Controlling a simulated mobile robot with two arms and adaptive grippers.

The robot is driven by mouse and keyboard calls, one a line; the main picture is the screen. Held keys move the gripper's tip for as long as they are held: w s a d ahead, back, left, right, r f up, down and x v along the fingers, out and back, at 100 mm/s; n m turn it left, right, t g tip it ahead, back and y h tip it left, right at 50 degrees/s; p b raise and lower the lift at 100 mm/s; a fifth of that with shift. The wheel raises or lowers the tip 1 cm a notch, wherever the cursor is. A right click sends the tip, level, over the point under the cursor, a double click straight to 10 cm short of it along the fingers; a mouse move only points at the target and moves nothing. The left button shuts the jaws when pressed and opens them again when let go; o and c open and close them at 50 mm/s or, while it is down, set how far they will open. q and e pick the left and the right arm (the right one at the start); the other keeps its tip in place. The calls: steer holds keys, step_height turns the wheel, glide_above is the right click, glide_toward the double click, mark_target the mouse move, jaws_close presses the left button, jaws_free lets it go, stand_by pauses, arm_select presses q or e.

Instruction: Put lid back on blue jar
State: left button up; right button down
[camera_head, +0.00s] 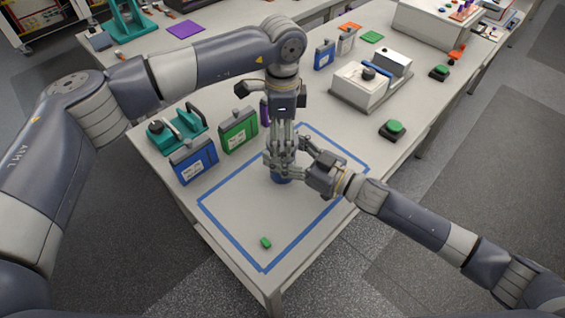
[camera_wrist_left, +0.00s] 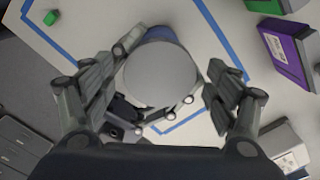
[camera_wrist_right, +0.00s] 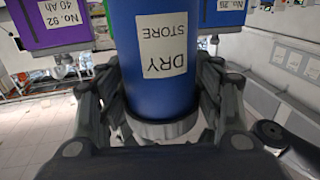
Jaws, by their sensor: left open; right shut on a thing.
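The blue jar (camera_head: 281,178) stands inside the blue tape rectangle, mostly hidden by my grippers in the head view. In the right wrist view the jar (camera_wrist_right: 163,85) has a white "DRY STORE" label and a grey lid (camera_wrist_right: 165,130) at its end. In the left wrist view the round grey lid (camera_wrist_left: 160,77) covers the jar's top, with some blue (camera_wrist_left: 160,33) showing beyond it; I cannot tell whether it is fully seated. My left gripper (camera_head: 282,155) points down, open, its fingers either side of the lid. My right gripper (camera_wrist_right: 165,100) is shut on the jar from the side.
Blue tape (camera_head: 233,241) marks the table's near end. A small green block (camera_head: 265,242) lies inside it. Blue (camera_head: 194,160) and green (camera_head: 239,130) battery packs stand to the left. A green button (camera_head: 393,128) and a white device (camera_head: 360,87) stand farther back. The rectangle's front is mostly clear.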

arm_select(q)
steer(key=c, duration=1.1)
steer(key=o, duration=1.1)
steer(key=shift+r, duration=2.3)
steer(key=shift+o, duration=0.7)
steer(key=o, duration=0.3)
